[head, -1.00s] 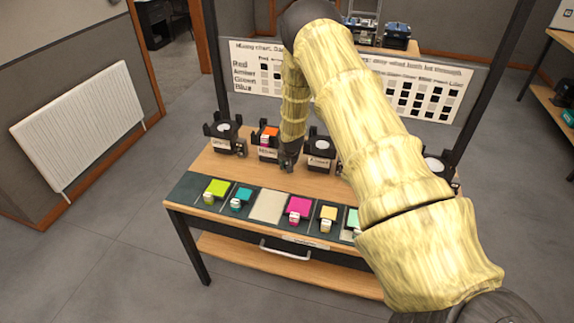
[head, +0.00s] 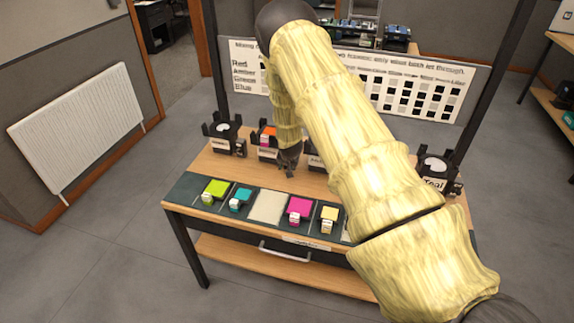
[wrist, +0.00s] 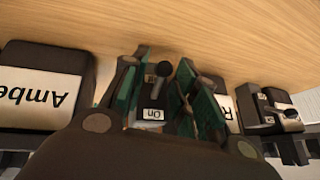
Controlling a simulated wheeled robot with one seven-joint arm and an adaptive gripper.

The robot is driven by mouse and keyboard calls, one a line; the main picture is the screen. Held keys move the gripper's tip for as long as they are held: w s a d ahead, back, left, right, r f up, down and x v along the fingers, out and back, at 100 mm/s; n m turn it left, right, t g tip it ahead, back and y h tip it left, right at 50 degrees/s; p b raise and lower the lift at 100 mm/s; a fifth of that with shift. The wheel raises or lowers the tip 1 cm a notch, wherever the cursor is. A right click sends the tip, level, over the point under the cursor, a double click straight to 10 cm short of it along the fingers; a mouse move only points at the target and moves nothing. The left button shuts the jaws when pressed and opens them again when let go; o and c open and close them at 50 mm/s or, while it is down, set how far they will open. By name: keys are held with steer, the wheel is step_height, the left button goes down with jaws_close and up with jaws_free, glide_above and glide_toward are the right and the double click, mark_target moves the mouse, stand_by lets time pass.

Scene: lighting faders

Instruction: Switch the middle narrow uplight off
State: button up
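A row of black uplights stands along the back of the wooden table. One at the left (head: 222,138) and one holding an orange filter (head: 267,138) show, and one labelled Teal (head: 433,172) is at the right. The labels do not let me tell which is the middle narrow one. My gripper (head: 289,172) is low at the table, right of the orange-filter uplight. In the wrist view my gripper (wrist: 168,98) is open, its green-padded fingers on either side of a small switch (wrist: 154,95) with a dark round-ended lever and an "On" label. Contact is unclear.
An upside-down "Ambe…" label (wrist: 40,95) marks the neighbouring uplight in the wrist view; another switch box (wrist: 262,108) is at the right. Coloured filters, including lime (head: 215,188) and magenta (head: 299,206), lie on the front mat. My arm hides part of the row.

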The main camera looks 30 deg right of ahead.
steer(key=shift+s+a+r, duration=0.1)
steer(key=shift+s+r, duration=0.05)
steer(key=shift+r, duration=0.3)
steer(key=v, duration=1.1)
